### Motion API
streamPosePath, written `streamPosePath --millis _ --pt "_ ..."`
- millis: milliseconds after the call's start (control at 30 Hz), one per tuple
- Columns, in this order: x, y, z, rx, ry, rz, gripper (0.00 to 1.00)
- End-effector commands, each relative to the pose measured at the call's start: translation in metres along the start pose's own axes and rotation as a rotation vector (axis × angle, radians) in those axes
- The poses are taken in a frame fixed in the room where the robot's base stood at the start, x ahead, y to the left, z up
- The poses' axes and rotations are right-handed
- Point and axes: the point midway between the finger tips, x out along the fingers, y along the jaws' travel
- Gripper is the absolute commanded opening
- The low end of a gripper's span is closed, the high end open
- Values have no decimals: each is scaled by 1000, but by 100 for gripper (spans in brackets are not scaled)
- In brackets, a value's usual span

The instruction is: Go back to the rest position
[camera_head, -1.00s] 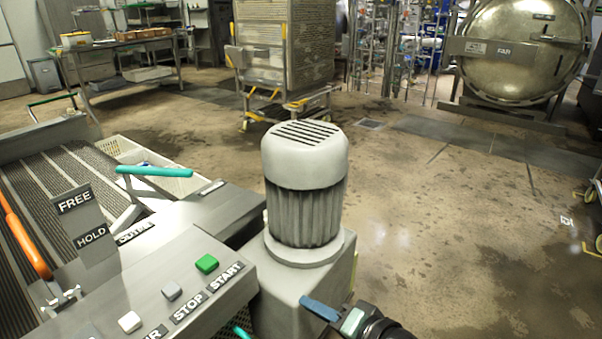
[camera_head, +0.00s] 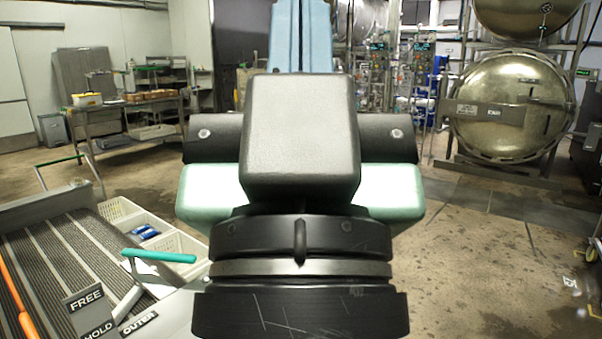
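No held object shows.
At the lower left, a conveyor (camera_head: 60,262) has a lever with a teal handle (camera_head: 158,256). White crates (camera_head: 172,248) stand behind it. A metal table (camera_head: 125,108) is at the back left. A round autoclave door (camera_head: 508,105) is at the right. Wet floor at right is open.

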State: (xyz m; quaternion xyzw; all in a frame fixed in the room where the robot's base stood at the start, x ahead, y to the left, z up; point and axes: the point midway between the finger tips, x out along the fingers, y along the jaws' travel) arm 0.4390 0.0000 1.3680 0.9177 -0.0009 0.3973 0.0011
Motion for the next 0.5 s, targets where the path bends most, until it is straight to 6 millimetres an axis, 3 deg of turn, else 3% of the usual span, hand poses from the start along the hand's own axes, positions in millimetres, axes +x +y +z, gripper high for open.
streamPosePath --millis 33,100,300,500 --pt "25 0 -23 1 -2 0 0" --pt "41 0 -37 1 -3 -1 0" --pt "85 0 -78 2 -4 -2 0" --pt "114 0 -105 3 -5 -2 0"
